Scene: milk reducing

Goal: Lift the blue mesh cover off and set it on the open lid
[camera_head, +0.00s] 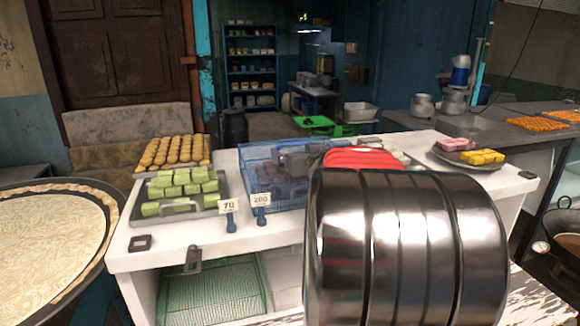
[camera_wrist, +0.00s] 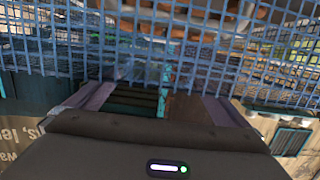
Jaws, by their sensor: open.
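The blue mesh cover (camera_head: 268,172) stands on the white counter (camera_head: 285,222) in the head view, with brownish items dimly visible through its mesh. Its right part is hidden behind my shiny arm. In the wrist view the blue mesh (camera_wrist: 130,45) fills the upper half, very close in front of my gripper (camera_wrist: 160,100). The two fingers are wide apart, with nothing clearly held between them. I cannot tell whether the fingertips touch or pass through the mesh. I cannot make out an open lid in either view.
A tray of green sweets (camera_head: 180,192) and a tray of round brown sweets (camera_head: 175,152) stand left of the cover. Two price tags (camera_head: 229,207) stand before it. A plate of yellow and pink sweets (camera_head: 470,153) is at right. A wide pan (camera_head: 50,235) is at far left.

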